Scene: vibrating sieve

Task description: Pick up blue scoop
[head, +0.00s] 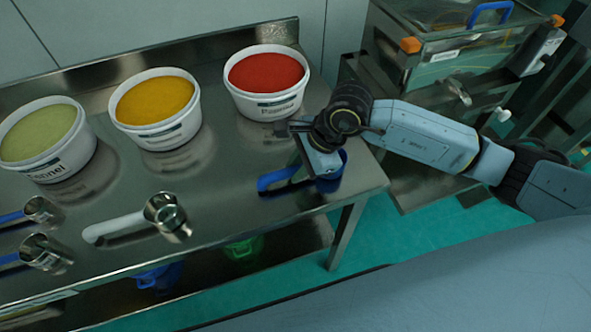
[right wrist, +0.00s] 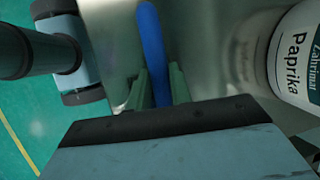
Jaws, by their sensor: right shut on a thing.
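The blue scoop (head: 276,179) is at the right end of the steel table, with its blue handle pointing left and its cup mostly hidden behind my right gripper. My right gripper (head: 309,172) is over it, shut on the blue handle. In the right wrist view the blue handle (right wrist: 153,50) runs between the two fingers of my right gripper (right wrist: 157,90). I cannot tell whether the scoop still touches the table. My left gripper is not in view.
Tubs of red (head: 266,80), yellow (head: 155,108) and green (head: 47,140) powder stand along the back of the steel table (head: 230,215). A white-handled scoop (head: 120,226) and two blue-handled metal scoops (head: 40,210) lie at left. A sieve machine (head: 455,50) stands right.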

